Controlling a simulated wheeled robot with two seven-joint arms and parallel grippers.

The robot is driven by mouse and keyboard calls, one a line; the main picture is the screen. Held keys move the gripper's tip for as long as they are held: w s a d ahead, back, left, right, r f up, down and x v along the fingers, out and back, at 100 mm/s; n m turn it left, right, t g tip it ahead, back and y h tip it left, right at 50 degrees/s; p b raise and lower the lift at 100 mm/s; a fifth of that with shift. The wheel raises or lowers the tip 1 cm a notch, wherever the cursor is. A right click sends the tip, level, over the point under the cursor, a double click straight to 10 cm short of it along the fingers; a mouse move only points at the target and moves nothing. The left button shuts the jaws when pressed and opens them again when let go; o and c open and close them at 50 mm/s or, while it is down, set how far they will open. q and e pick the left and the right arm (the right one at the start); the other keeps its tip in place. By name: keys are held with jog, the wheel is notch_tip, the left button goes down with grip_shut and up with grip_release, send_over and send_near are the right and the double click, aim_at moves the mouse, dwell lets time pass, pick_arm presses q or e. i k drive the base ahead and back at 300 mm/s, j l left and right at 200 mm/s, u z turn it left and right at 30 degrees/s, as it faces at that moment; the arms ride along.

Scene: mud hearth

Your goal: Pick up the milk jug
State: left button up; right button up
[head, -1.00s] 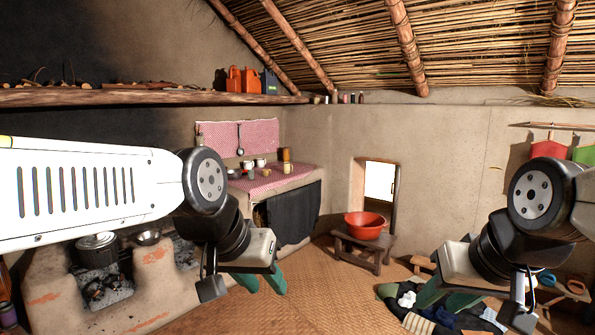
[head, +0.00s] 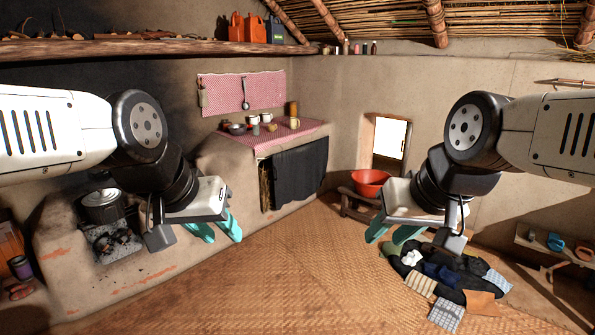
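I cannot tell for sure which thing is the milk jug. Small vessels stand on the red-checked counter (head: 300,136) at the back, including a yellow mug (head: 294,123), white cups (head: 266,117) and a tall brown container (head: 293,107). They are too small to make out a jug clearly. My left gripper (head: 218,234) is open and empty, in front of and below the counter, far from these vessels. My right gripper (head: 390,238) is open and empty, in front of the red basin.
A red basin (head: 371,182) stands on a low wooden stool. A clay stove (head: 70,275) with a pot (head: 103,205) is at the left. The woven mat floor (head: 290,260) in the middle is clear.

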aim_at(293, 120)
jog(key=i, duration=5.1)
jog(key=i+z, duration=0.1)
jog(key=i, duration=0.5)
jog(key=i+j+z, duration=0.15)
jog(key=i, duration=0.4)
